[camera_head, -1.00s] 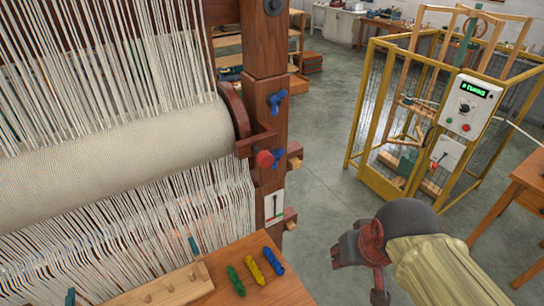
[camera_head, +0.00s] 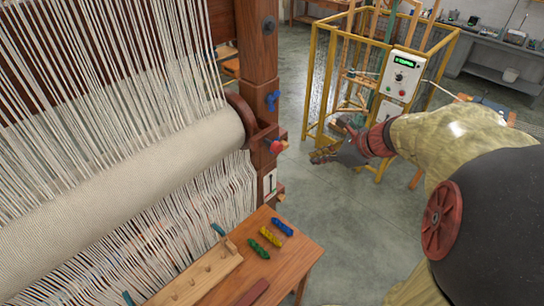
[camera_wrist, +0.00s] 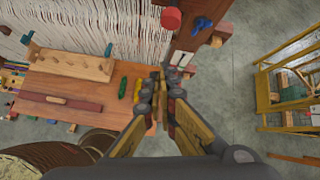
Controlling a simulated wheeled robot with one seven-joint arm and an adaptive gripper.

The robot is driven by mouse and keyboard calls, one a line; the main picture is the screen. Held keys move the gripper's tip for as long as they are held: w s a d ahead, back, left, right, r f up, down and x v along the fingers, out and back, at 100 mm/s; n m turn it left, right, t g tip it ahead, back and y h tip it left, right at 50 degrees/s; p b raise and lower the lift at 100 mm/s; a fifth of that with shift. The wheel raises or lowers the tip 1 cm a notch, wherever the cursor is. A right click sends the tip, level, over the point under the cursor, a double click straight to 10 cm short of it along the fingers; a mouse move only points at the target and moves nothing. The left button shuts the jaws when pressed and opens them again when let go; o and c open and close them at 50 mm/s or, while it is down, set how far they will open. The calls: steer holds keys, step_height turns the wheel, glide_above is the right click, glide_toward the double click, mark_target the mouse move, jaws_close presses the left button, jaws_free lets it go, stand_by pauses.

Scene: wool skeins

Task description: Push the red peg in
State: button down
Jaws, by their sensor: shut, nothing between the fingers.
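The red peg (camera_head: 274,146) has a round head and sticks out from the dark bracket on the loom's wooden post. It also shows in the wrist view (camera_wrist: 171,18), at the top edge. My gripper (camera_head: 322,156) is in the air to the right of the post, apart from the peg. In the wrist view my gripper (camera_wrist: 164,74) has its fingertips together and empty, below the peg in the picture. How deep the peg sits in its hole cannot be told.
A blue wing knob (camera_head: 273,100) is above the peg, and a white plate (camera_head: 269,184) is below it. A small wooden table (camera_head: 288,262) holds coloured skeins (camera_head: 271,237). A yellow cage (camera_head: 314,85) with a control box stands behind. The floor between is clear.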

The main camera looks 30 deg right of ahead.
mark_target(279, 147)
steer(key=w+a+f+m, duration=0.2)
steer(key=w+f, duration=0.4)
steer(key=w, duration=0.5)
steer(key=shift+a+f+m, duration=0.15)
steer(key=shift+a+m, duration=0.15)
steer(key=shift+a, duration=0.55)
steer(key=shift+w, duration=0.1)
steer(key=w, duration=0.1)
steer(key=w+a, duration=0.1)
steer(key=w, duration=0.1)
steer(key=w+p, duration=0.1)
steer(key=shift+w+a, duration=0.3)
steer(key=shift+a, duration=0.1)
steer(key=shift+s+d, duration=0.1)
